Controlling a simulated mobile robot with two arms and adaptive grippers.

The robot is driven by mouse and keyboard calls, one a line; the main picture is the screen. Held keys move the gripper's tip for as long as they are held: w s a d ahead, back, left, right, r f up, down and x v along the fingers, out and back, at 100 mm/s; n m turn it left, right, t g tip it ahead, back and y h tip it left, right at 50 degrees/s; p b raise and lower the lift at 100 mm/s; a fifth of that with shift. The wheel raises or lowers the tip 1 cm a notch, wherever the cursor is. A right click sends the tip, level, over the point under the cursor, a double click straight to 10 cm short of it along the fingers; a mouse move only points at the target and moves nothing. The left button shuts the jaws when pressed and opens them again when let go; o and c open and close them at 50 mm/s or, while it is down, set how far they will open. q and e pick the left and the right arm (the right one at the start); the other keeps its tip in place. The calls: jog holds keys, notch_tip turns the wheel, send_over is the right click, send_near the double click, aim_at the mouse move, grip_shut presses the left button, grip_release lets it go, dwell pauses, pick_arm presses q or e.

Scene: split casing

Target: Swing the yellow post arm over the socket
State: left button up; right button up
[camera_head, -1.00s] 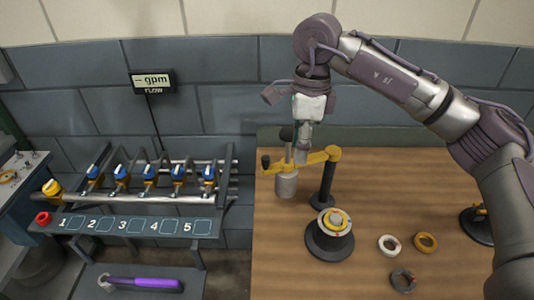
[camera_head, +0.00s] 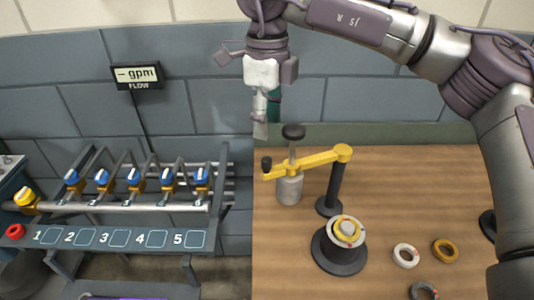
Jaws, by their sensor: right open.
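The yellow post arm (camera_head: 318,160) is hinged on top of a black post (camera_head: 335,192) and points left. A black handle (camera_head: 266,164) stands at its free end. A black-knobbed rod (camera_head: 293,133) goes down through the arm to a grey cylinder (camera_head: 289,190). I take the black round base (camera_head: 339,259) with yellow and white rings, in front of the post, for the socket; the arm is not over it. My right gripper (camera_head: 260,128) is open, above and behind the arm's free end, apart from it; its fingers are seen nearly edge-on. My left gripper is out of view.
A white ring (camera_head: 406,255), an orange ring (camera_head: 445,250) and a dark grey ring (camera_head: 423,290) lie at the right on the wooden table (camera_head: 400,190). A pipe rack (camera_head: 130,207) with several blue-handled valves stands left. A flow display (camera_head: 137,75) hangs on the wall.

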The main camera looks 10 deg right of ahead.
aim_at(266, 159)
notch_tip(266, 159, down, 8)
jog(key=shift+w+f+p, duration=0.1)
jog(key=shift+w+p, duration=0.05)
jog(key=shift+p, duration=0.65)
jog(key=shift+f, duration=0.65)
grip_shut()
